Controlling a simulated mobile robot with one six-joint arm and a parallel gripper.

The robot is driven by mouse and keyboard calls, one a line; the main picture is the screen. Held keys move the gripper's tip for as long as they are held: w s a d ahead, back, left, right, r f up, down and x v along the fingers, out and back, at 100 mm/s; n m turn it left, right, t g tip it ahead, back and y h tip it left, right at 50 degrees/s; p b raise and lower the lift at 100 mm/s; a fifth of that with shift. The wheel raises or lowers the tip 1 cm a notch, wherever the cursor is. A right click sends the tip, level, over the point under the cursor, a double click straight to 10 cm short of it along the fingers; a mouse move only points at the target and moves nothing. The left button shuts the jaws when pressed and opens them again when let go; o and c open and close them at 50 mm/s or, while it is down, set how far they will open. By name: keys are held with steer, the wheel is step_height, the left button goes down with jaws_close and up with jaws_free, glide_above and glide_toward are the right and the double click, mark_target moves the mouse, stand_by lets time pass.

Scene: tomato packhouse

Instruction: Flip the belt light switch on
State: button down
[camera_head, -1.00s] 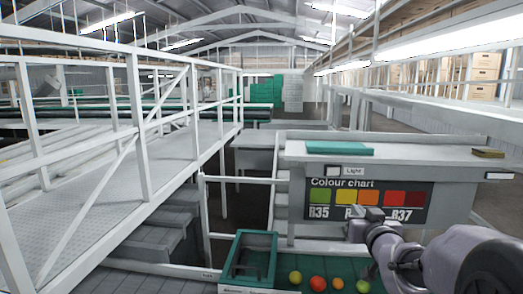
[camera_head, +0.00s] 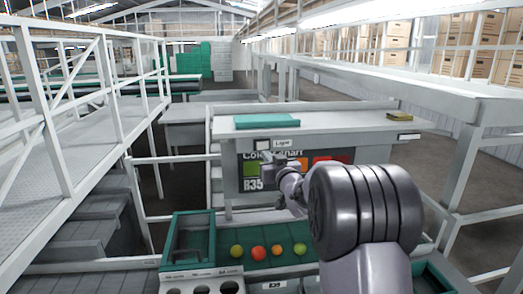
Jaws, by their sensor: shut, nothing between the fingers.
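The light switch plate (camera_head: 262,145) is a small white rectangle in a dark frame on the front edge of the bench, beside a label reading "Light" (camera_head: 283,143). Whether its rocker is on or off is too small to tell. My gripper (camera_head: 271,160) is shut and empty, small and partly hidden by my own wrist. In the picture it lies just below the plate, in front of the colour chart. Whether it touches the plate or panel I cannot tell.
The grey bench (camera_head: 340,122) carries a teal tray (camera_head: 266,121) and a yellowish box (camera_head: 399,115). The colour chart (camera_head: 252,184) hangs below. Several tomatoes (camera_head: 258,252) lie on the green belt, next to a green crate (camera_head: 167,245). A white railing (camera_head: 113,85) stands left.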

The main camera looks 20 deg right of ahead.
mark_target(259, 147)
steer(key=w, duration=0.5)
steer(key=shift+w+d, duration=0.3)
